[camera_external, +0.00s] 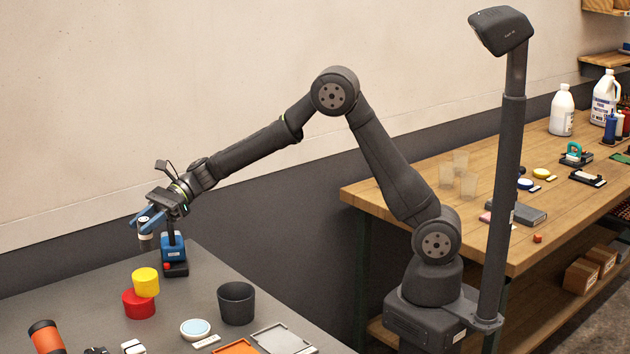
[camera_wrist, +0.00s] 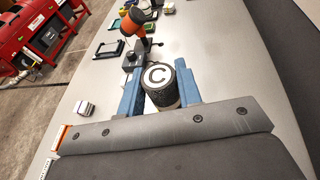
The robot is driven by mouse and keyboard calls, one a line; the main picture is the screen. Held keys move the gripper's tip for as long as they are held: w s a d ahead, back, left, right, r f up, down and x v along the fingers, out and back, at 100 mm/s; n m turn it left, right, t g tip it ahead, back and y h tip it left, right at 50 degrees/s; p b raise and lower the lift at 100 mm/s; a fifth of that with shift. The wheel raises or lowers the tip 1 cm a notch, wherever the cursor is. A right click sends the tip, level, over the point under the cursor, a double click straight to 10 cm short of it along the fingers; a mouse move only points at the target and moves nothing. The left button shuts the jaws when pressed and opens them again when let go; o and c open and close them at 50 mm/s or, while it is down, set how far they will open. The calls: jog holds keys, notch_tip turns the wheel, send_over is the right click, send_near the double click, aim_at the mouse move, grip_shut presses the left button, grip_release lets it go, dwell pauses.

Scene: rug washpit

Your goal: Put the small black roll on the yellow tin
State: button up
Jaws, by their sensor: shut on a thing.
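My gripper (camera_external: 147,222) is shut on the small black roll (camera_wrist: 161,84), whose end face carries a white ring with a letter C in the wrist view. The blue fingers stand on either side of it. In the external view the roll (camera_external: 146,241) shows small under the fingers, above the grey table. The yellow tin (camera_external: 146,281) appears to sit on top of a red tin (camera_external: 138,304), shifted to the right. The gripper is above the yellow tin in the picture, apart from it. I cannot make out either tin in the wrist view.
A blue device (camera_external: 173,248) on a dark base stands right beside the gripper. A black cup (camera_external: 236,303), a round white-rimmed dish (camera_external: 195,329), an orange tray (camera_external: 236,348) and an orange-black cylinder (camera_external: 46,338) stand nearer the camera. Bare table lies left of the tins.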

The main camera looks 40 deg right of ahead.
aim_at(143, 246)
jog(key=shift+s+a+f, duration=0.15)
jog(key=shift+a+f, duration=0.25)
jog(key=shift+f, duration=0.5)
jog(key=shift+s+a+f, duration=0.15)
jog(key=shift+a+f, duration=0.25)
jog(key=shift+f, duration=0.55)
jog(key=shift+s+a+f, duration=0.15)
jog(key=shift+a+f, duration=0.25)
jog(key=shift+f, duration=0.5)
jog(key=shift+f, duration=0.15)
jog(key=o, duration=1)
jog(key=shift+r, duration=0.2)
jog(key=v, duration=1.2)
